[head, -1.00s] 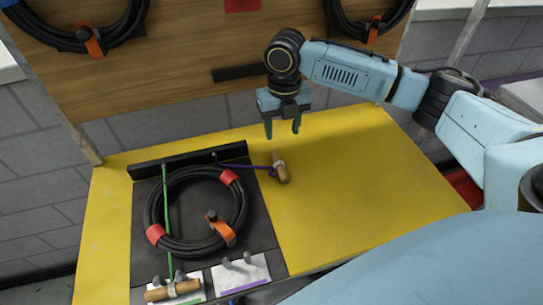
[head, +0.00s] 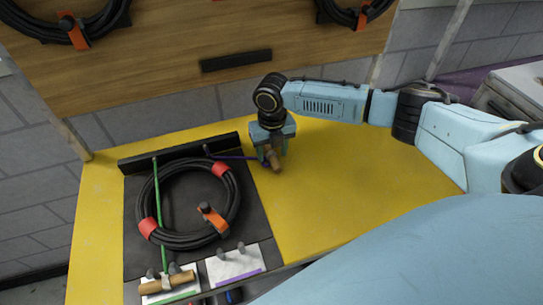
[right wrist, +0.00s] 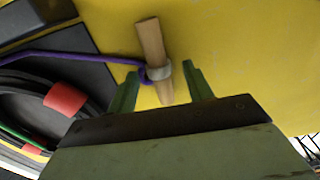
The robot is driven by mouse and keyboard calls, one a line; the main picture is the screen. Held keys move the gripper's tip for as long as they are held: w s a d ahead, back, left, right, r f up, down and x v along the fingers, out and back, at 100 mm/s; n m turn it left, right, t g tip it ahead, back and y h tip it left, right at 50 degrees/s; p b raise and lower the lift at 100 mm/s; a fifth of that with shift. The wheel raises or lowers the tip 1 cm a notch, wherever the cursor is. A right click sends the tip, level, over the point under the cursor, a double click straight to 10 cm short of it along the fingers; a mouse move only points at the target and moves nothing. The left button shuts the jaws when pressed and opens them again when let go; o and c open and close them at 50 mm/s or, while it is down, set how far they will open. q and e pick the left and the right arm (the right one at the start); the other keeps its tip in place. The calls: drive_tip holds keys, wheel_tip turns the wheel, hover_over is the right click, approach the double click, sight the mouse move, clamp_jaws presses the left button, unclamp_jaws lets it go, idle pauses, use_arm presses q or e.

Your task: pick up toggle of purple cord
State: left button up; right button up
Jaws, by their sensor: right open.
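The purple cord's toggle (head: 273,158) is a short wooden peg with a pale band, lying at the yellow tabletop to the right of the black mat. In the right wrist view the toggle (right wrist: 152,55) lies between the fingers, with the purple cord (right wrist: 85,56) tied at its band and running left. My right gripper (head: 271,157) is open and low over the toggle. In its wrist view the green fingers (right wrist: 160,88) stand on either side, with a visible gap on the right and the left finger close to the cord knot. My left gripper is not in view.
A black cable coil (head: 187,240) with red bands and an orange clip lies on the black mat (head: 253,222). A green cord (head: 161,215) crosses it to another wooden toggle (head: 167,283) at the front. The yellow tabletop (head: 360,175) is clear to the right.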

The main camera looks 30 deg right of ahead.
sight(272, 154)
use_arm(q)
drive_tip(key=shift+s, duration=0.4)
use_arm(e)
drive_tip(key=c, duration=1.1)
use_arm(q)
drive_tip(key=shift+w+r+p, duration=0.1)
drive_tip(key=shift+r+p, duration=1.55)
drive_tip(key=shift+p, duration=0.05)
use_arm(e)
drive_tip(key=shift+r, duration=5.9)
